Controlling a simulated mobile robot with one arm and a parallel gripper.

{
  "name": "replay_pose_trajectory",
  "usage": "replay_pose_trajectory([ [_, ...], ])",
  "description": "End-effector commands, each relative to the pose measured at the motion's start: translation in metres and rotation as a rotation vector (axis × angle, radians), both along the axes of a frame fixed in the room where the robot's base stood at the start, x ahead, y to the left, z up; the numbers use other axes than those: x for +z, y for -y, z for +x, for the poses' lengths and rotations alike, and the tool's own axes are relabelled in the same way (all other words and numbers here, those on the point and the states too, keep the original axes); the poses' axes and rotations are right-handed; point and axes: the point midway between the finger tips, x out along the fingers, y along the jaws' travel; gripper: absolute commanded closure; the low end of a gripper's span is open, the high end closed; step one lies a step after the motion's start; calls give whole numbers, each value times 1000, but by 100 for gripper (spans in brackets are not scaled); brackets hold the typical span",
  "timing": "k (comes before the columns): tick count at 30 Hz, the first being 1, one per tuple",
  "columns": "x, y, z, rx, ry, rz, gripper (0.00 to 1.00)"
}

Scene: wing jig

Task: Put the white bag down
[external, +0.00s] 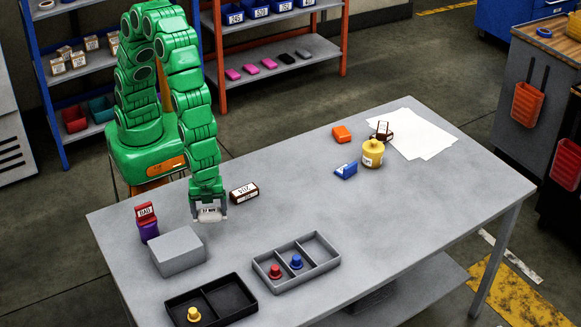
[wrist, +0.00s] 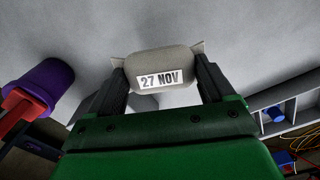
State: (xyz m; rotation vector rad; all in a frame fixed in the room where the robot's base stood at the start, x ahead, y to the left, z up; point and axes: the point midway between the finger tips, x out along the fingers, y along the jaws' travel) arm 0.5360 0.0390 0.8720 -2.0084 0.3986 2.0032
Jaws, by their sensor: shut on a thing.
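The white bag (wrist: 160,65) is a small pale pouch with a "27 NOV" label. My gripper (wrist: 160,85) is shut on it, with one dark finger on each side. In the external view the bag (external: 208,215) shows below my green arm, low over the grey table (external: 400,235) or at its surface. I cannot tell whether it touches the table. My gripper (external: 208,207) points down in that view, and its fingers are small there.
A brown "204" box (external: 243,192) is close on the right. A grey divided tray (external: 297,262) and a black tray (external: 212,303) lie nearer the front. The table's middle is clear.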

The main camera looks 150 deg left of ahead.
Motion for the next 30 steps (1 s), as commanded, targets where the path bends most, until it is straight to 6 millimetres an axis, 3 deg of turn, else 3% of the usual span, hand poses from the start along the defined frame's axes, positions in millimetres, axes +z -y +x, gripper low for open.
replay_pose_trajectory([
  [14,-19,-1,14,0,-3,0,49],
  [22,-47,-1,14,0,-5,0,49],
  [30,-49,-1,14,0,-2,0,49],
])
